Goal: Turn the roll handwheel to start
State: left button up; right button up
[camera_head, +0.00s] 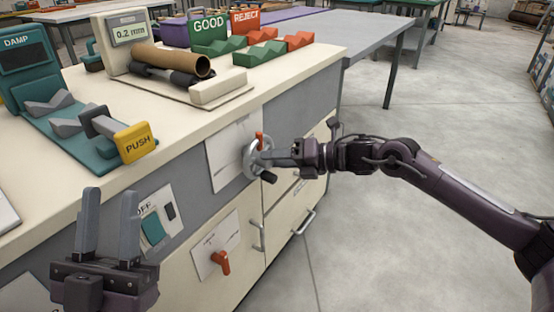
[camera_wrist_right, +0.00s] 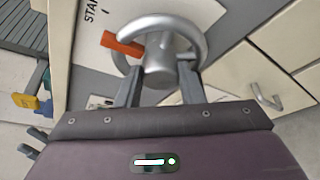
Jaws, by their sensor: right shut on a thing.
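The roll handwheel (camera_head: 252,160) is a silver wheel on a pale plate on the front of the cabinet. It has an orange-red marker at its top and a dark knob low on its rim. My right gripper (camera_head: 272,158) is at the wheel from the right, shut on it. In the right wrist view the wheel (camera_wrist_right: 186,24) fills the top middle, its hub between my right gripper's fingers (camera_wrist_right: 160,75); the exact contact is partly hidden. My left gripper (camera_head: 109,215) is open and empty at the lower left, in front of the cabinet.
A second plate with a red-orange lever (camera_head: 221,262) sits below the wheel. Drawer handles (camera_head: 304,222) stick out nearby. On the counter are a yellow PUSH block (camera_head: 136,142), a brown tube (camera_head: 172,60), and green GOOD (camera_head: 209,30) and red REJECT racks. Open floor lies to the right.

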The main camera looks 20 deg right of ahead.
jog(key=shift+f, duration=0.1)
jog(key=o, duration=1)
pick_arm(q)
jog(key=w+d+f+g+y, duration=0.1)
jog(key=w+f+g+y, duration=0.1)
jog(key=f, duration=0.3)
jog(key=shift+w+d+f+g+p, duration=0.35)
jog(key=shift+w+g+p, duration=0.1)
jog(key=shift+w+g, duration=0.2)
pick_arm(e)
jog(key=v, duration=0.7)
jog(key=shift+s+d, duration=0.2)
jog(key=shift+d, duration=0.1)
jog(key=shift+d, duration=0.1)
